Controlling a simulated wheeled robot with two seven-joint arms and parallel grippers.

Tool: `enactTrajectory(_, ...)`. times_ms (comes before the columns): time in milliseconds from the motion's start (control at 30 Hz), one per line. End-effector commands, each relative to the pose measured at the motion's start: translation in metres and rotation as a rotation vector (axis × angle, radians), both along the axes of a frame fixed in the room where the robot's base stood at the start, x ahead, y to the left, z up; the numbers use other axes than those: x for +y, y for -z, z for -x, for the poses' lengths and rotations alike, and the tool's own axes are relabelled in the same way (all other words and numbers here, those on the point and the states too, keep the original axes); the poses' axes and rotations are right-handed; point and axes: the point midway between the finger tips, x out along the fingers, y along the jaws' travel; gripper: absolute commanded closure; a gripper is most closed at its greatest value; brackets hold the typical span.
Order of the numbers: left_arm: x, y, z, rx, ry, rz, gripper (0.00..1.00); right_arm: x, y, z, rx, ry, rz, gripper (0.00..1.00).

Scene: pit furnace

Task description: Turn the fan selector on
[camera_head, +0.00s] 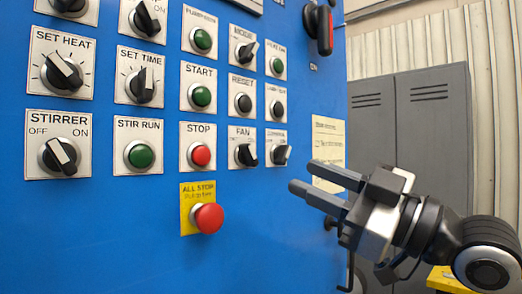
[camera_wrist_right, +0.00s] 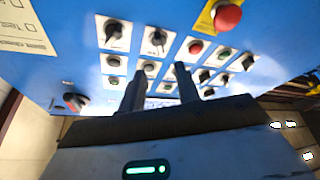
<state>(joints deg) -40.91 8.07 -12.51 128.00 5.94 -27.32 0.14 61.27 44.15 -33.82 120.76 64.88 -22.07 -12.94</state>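The fan selector (camera_head: 246,154) is a black knob on a white plate marked FAN, in the lower row of the blue panel, just right of the red STOP button. Its position marks are too small to read. In the right wrist view, the selector (camera_wrist_right: 158,39) shows beyond the fingers, near the top middle. My right gripper (camera_head: 303,177) is at the right of the selector in the head view, apart from it. Its two dark fingers are spread with an empty gap, also seen in the right wrist view (camera_wrist_right: 158,84). My left gripper is out of view.
Another black selector (camera_head: 281,154) sits between the fan selector and my right gripper in the head view. The STOP button (camera_head: 201,155) and the red all-stop mushroom button (camera_head: 208,218) are close by. A grey cabinet (camera_head: 432,120) stands behind. The lower panel is bare.

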Motion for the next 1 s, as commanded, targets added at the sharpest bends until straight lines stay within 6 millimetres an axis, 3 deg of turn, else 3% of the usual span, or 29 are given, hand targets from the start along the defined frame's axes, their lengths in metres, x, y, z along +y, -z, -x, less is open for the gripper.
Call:
enactTrajectory(200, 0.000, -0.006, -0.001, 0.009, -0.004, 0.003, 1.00, 0.039, -0.019, -0.024, 0.000, -0.004, -0.003, 0.67)
enactTrajectory(400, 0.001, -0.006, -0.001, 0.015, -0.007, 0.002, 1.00, 0.063, -0.028, -0.041, 0.000, -0.001, -0.001, 0.67)
enactTrajectory(600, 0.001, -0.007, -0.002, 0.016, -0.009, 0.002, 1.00, 0.074, -0.031, -0.048, 0.001, 0.000, -0.001, 0.67)
enactTrajectory(867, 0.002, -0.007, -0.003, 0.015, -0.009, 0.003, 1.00, 0.075, -0.031, -0.049, 0.001, 0.000, 0.001, 0.67)
enactTrajectory(900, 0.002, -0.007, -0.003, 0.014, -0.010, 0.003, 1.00, 0.075, -0.031, -0.049, 0.001, 0.000, 0.001, 0.70)
enactTrajectory(1000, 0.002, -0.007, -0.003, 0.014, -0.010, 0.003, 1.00, 0.075, -0.031, -0.049, 0.001, 0.000, 0.001, 0.98)
